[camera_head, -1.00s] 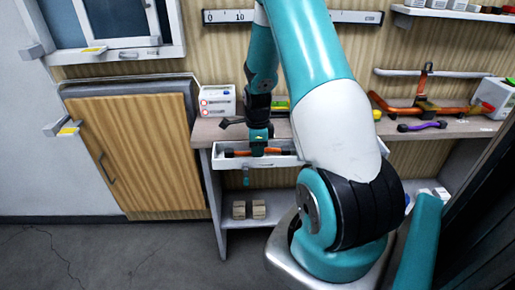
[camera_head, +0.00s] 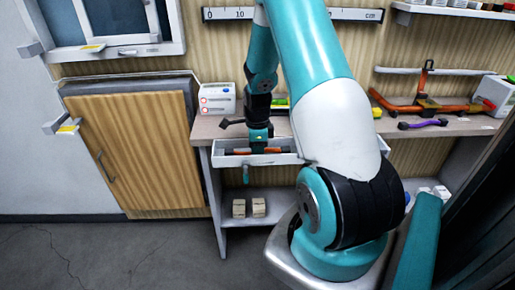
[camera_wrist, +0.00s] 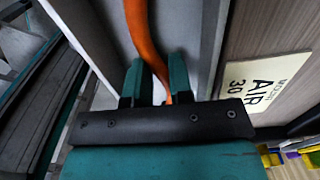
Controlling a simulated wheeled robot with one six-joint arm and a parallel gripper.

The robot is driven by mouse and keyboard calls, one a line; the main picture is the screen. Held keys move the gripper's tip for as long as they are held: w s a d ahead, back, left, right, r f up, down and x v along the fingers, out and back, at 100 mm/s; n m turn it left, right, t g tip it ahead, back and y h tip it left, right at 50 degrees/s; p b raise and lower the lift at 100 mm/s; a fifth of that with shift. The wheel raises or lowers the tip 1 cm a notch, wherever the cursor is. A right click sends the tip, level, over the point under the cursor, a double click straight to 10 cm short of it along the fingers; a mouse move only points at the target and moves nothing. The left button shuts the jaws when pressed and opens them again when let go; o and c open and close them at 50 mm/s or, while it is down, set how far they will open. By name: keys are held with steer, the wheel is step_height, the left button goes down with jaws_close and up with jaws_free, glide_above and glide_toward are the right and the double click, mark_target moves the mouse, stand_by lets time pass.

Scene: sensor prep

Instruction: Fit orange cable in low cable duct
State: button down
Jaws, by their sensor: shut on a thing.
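The low cable duct (camera_head: 222,160) is a long white open trough along the front of the bench. The orange cable (camera_head: 242,151) lies lengthwise within the duct's outline, partly behind its front wall. My gripper (camera_head: 258,148) points down over the duct and is shut on the cable. In the wrist view the cable (camera_wrist: 143,35) runs up from between the teal fingers of my gripper (camera_wrist: 155,82), beside pale walls. The dark gripper body hides the cable's lower stretch. I cannot tell whether the cable touches the duct floor.
A white box with red round marks (camera_head: 217,99) stands on the bench at left. A purple tool (camera_head: 422,124) and an orange clamp-like tool (camera_head: 427,104) lie at right. Two small pale blocks (camera_head: 258,207) sit on the shelf below. A label plate (camera_wrist: 268,82) shows beside the gripper.

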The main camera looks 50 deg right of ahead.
steer(key=shift+f, duration=0.1)
stand_by(0.3)
steer(key=c, duration=0.7)
jaws_free()
steer(key=shift+o, duration=0.2)
steer(key=shift+r+p, duration=0.65)
steer(key=shift+r, duration=0.15)
steer(key=shift+o, duration=0.7)
steer(key=shift+r, duration=0.25)
steer(key=shift+o, duration=0.3)
steer(key=shift+r+p, duration=1.1)
steer(key=shift+p, duration=0.05)
steer(key=shift+r+p, duration=1.15)
steer(key=shift+r, duration=0.25)
